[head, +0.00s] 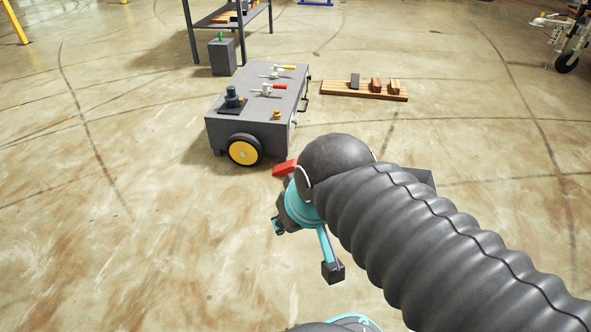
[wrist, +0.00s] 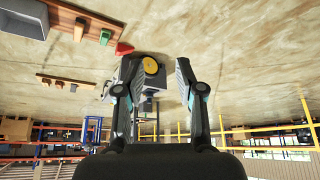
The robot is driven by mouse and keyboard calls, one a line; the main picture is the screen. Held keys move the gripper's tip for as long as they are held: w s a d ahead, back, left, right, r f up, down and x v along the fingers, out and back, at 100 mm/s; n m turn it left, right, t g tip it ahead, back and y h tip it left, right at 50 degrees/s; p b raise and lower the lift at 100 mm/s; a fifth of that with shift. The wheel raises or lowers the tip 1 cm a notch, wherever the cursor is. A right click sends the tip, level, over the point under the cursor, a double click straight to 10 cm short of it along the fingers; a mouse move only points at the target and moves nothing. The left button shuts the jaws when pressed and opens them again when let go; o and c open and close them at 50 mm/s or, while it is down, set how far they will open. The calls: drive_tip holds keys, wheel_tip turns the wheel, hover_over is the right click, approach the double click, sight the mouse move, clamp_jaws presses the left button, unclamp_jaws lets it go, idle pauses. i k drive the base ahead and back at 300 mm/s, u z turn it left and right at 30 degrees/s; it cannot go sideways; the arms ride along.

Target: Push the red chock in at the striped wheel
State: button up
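The red chock (head: 285,168) lies on the floor to the right of the cart's front wheel in the head view, apart from it. Part of it may be hidden by my arm. The wheel (head: 244,150) has a yellow hub and a dark tyre; I cannot make out stripes. In the upside-down wrist view the chock (wrist: 123,48) shows left of the wheel (wrist: 150,66). My gripper (wrist: 155,65) is open and empty, its fingers apart on either side of the wheel in that view. In the head view my gripper (head: 305,248) is above the floor, nearer than the chock.
The grey cart (head: 262,103) carries levers with red and yellow handles and a dark fitting. A wooden plank (head: 340,90) with several blocks lies behind it to the right. A dark bench (head: 243,20) stands at the back. The floor at left is clear.

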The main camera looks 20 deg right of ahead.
sight(283, 169)
drive_tip(key=u, duration=0.15)
drive_tip(key=k, duration=0.35)
drive_tip(key=z, duration=0.95)
drive_tip(key=i, duration=1.7)
drive_tip(key=u, duration=0.4)
